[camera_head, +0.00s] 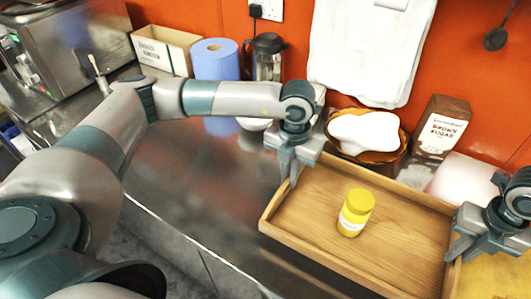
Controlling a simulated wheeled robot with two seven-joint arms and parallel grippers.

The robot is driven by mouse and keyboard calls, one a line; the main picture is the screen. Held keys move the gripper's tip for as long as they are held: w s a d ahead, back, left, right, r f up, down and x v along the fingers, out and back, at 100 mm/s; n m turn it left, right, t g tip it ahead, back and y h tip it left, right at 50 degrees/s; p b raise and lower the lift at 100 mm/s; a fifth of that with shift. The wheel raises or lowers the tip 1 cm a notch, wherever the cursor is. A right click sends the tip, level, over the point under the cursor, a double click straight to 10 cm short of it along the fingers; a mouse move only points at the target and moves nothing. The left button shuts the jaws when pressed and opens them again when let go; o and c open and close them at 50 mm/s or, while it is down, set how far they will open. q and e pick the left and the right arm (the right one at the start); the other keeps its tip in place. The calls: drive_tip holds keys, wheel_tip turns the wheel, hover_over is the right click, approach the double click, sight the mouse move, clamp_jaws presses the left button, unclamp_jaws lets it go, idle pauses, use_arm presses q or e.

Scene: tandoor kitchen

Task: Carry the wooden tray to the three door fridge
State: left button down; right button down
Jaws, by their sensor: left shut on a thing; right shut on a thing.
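The wooden tray (400,207) is a shallow light-brown rectangle at the lower right of the head view. A yellow jar with a white label (355,212) stands upright inside it. My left gripper (293,181) is shut on the tray's left end, near its far left corner. My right gripper (455,250) is shut on the tray's right end. The fingertips are partly hidden by the gripper bodies and the tray walls. The three door fridge is not in view.
A steel counter (190,170) runs along the orange wall. On it stand a blue paper roll (216,60), a carton (163,50), a dark jug (267,58), a bowl with white contents (365,135) and a brown sugar pack (440,127). Bare counter lies left of the tray.

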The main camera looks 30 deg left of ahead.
sight(287, 187)
use_arm(q)
drive_tip(key=shift+a+f, duration=0.15)
drive_tip(key=shift+f, duration=0.1)
use_arm(e)
drive_tip(key=shift+d+f, duration=0.15)
drive_tip(key=shift+f, duration=0.1)
